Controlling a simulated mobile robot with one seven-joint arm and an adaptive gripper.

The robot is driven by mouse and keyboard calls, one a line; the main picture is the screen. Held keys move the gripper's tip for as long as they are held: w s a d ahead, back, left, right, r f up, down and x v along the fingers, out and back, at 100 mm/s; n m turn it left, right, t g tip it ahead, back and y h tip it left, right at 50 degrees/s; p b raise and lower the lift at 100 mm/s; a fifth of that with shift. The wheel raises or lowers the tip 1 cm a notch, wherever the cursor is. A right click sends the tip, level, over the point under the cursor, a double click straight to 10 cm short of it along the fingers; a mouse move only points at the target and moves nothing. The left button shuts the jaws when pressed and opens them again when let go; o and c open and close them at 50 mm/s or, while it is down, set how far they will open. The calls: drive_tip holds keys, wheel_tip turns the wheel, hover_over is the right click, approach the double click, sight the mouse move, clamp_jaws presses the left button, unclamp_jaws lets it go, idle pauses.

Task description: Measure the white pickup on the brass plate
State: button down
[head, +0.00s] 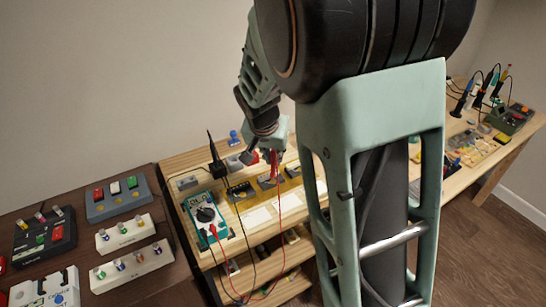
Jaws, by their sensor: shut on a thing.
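My gripper (264,155) hangs over the back of the workbench, small and partly hidden by my own arm. It is shut on a red test probe (274,164), whose red lead drops over the bench front. The teal multimeter (205,212) lies at the bench's left, with a black dial; its reading is too small to tell. A black probe (215,165) stands upright behind it. Several small plates with parts on them, one dark and yellowish (240,191) and another (268,182), lie in a row below my gripper. I cannot tell which bears the white pickup, or whether the probe touches anything.
White paper cards (257,217) lie in front of the plates. The red and black leads hang past the open lower shelves (270,287). A dark table at left holds pedals (118,199) and white switch boxes (131,267). My arm hides the bench's middle; tools stand at far right.

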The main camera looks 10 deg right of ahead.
drive_tip(key=shift+f+b, duration=0.45)
drive_tip(key=shift+b, duration=0.05)
idle(2.8)
drive_tip(key=shift+r+p, duration=2.05)
drive_tip(key=shift+r, duration=1.05)
